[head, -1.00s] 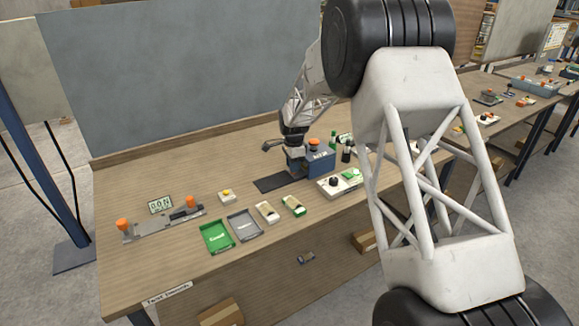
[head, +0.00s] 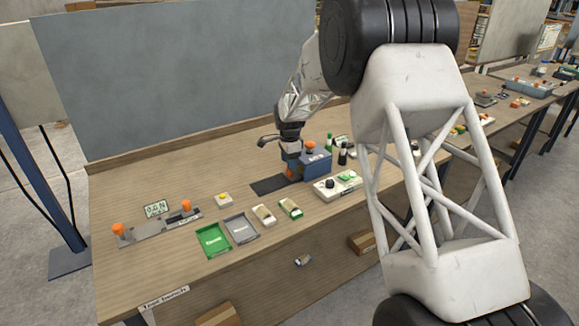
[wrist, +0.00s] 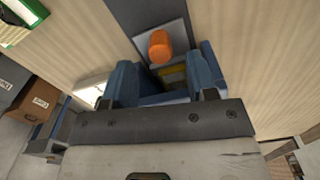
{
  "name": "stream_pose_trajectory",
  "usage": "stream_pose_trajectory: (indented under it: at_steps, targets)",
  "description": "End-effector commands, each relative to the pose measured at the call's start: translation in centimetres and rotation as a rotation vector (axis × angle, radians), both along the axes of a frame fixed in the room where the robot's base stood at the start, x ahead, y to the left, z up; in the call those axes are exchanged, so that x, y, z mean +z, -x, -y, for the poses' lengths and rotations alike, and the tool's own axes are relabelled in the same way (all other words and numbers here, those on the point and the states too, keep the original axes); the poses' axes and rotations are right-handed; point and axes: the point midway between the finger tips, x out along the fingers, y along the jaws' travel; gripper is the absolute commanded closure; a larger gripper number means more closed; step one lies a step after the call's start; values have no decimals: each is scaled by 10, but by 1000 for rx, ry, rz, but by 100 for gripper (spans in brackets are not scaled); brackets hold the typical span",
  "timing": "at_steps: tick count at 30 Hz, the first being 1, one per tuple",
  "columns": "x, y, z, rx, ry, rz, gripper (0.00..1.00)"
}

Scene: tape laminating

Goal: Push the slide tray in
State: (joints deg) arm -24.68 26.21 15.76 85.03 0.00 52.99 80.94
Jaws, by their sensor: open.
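In the wrist view, an orange knob (wrist: 160,46) stands on a light metal plate of the slide tray (wrist: 178,33), in line with a dark strip. My gripper (wrist: 164,78) is open, with blue fingers either side of a gap just short of the knob. I cannot tell whether they touch the tray. In the head view, my gripper (head: 290,168) is low over the dark strip (head: 267,186), at the left side of the blue laminating machine (head: 316,163). An orange part shows right by the fingers. The tray itself is mostly hidden there.
A white control box (head: 337,186) stands in front of the machine, with dark bottles (head: 342,156) behind it. A green tray (head: 213,240), a grey tray (head: 241,227) and small card holders lie to the left.

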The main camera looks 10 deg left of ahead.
Motion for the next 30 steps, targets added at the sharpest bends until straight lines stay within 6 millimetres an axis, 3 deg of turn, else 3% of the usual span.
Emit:
stream_pose_trajectory:
  at_steps: [6, 12, 30]
  targets:
    - [29, 0, 0, 0, -1, 1, 47]
    - [45, 0, 0, 0, 0, 0, 47]
    - [55, 3, 5, 8, -1, 3, 47]
